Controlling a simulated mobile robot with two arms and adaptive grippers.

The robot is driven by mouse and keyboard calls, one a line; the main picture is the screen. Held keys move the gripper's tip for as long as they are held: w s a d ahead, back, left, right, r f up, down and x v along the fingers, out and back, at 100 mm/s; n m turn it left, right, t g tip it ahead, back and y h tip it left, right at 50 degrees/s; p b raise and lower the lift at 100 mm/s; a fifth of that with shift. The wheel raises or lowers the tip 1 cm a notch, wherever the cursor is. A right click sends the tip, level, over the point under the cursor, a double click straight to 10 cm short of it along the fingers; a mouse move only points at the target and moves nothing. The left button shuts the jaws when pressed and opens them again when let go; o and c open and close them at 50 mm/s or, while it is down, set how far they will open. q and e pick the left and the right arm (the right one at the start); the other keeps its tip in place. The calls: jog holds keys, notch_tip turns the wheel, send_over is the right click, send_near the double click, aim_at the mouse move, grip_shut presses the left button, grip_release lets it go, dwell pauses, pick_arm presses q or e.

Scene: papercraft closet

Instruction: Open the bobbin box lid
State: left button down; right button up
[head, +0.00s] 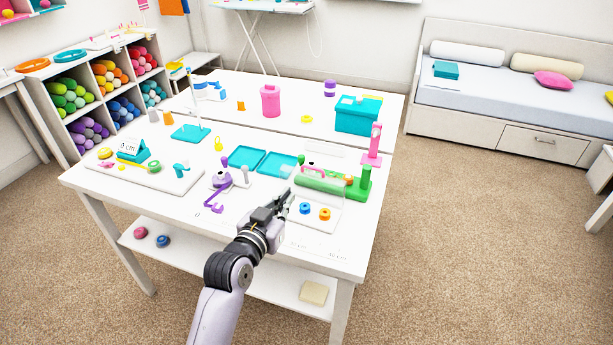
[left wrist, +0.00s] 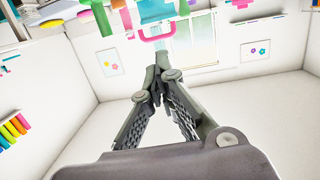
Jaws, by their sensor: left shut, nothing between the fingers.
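A pale, see-through bobbin box (head: 318,217) stands at the table's front right. A blue bobbin (head: 304,208) and an orange bobbin (head: 324,214) show in it. A pink handle (head: 313,168) arches above a pale green roll just behind the bobbins; I cannot tell whether it belongs to the lid. My left gripper (head: 287,197) is shut and empty, its tips close to the box's left side; contact is unclear. In the left wrist view its closed tips (left wrist: 155,74) point toward a pink handle (left wrist: 157,35).
A green stand (head: 361,186) and a pink stand (head: 373,150) are right of and behind the box. An open teal case (head: 263,160) and a purple piece (head: 217,197) lie to the left. A teal box (head: 357,116) stands at the back.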

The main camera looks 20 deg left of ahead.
aim_at(311, 168)
pick_arm(q)
jog(key=w, duration=0.4)
jog(key=w+f, duration=0.1)
jog(key=w, duration=0.3)
jog(key=w+d+p, duration=0.1)
jog(key=w, duration=0.3)
jog(key=shift+f, duration=0.35)
jog(key=w+p, duration=0.1)
jog(key=w+g+p, duration=0.1)
jog(key=w+p, duration=0.1)
jog(key=shift+d+r+p, duration=0.2)
jog(key=shift+p, duration=0.1)
jog(key=shift+w+f, duration=0.1)
jog(key=shift+w, duration=0.2)
jog(key=shift+s, duration=0.1)
